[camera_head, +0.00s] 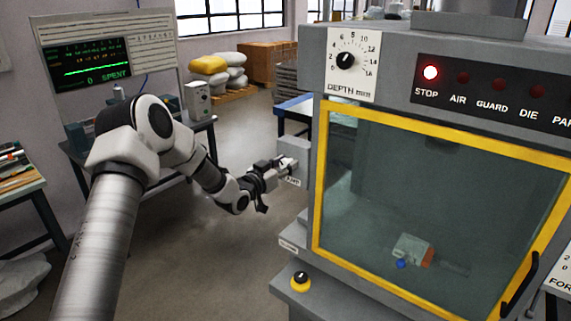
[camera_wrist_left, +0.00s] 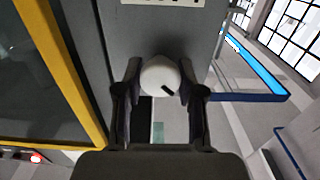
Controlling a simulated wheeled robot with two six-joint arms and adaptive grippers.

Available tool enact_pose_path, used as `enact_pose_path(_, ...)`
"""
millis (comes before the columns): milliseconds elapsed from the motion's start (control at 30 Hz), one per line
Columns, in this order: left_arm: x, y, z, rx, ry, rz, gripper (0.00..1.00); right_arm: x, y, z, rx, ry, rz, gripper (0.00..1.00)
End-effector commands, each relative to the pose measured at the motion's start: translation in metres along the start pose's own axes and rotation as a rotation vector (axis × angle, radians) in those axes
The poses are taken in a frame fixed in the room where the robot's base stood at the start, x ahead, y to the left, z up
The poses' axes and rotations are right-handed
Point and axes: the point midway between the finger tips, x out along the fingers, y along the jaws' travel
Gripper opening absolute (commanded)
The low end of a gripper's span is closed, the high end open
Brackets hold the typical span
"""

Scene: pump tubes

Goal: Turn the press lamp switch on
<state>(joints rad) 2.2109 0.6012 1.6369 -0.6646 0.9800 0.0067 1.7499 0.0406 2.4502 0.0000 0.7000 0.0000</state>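The switch is a white round knob (camera_wrist_left: 161,76) with a short dark mark slanting down to the right, on the grey side wall of the press. A white label above it in the left wrist view is cut off by the frame edge. My left gripper (camera_wrist_left: 160,82) has one dark finger on each side of the knob, set apart. I cannot tell whether the fingers touch it. My right gripper is not in view.
The press has a yellow-framed window (camera_head: 430,200), a depth dial (camera_head: 346,60) and a lit red STOP lamp (camera_head: 431,73). A yellow-based black button (camera_head: 300,281) sits low on its front. A blue-edged table (camera_head: 294,106) stands behind. The floor left of the press is open.

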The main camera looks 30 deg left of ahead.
Motion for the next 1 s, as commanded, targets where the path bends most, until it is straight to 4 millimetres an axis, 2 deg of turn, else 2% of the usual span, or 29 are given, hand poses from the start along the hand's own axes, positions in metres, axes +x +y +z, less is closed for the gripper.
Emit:
enact_pose_path(300,0.001,0.001,-0.003,0.018,0.007,0.003,0.03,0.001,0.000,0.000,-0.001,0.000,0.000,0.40)
enact_pose_path(533,0.001,0.001,-0.003,0.096,0.009,0.003,0.03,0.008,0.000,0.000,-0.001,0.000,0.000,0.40)
enact_pose_path(1000,0.001,0.003,-0.002,0.484,0.013,0.000,0.03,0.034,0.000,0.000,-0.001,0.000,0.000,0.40)
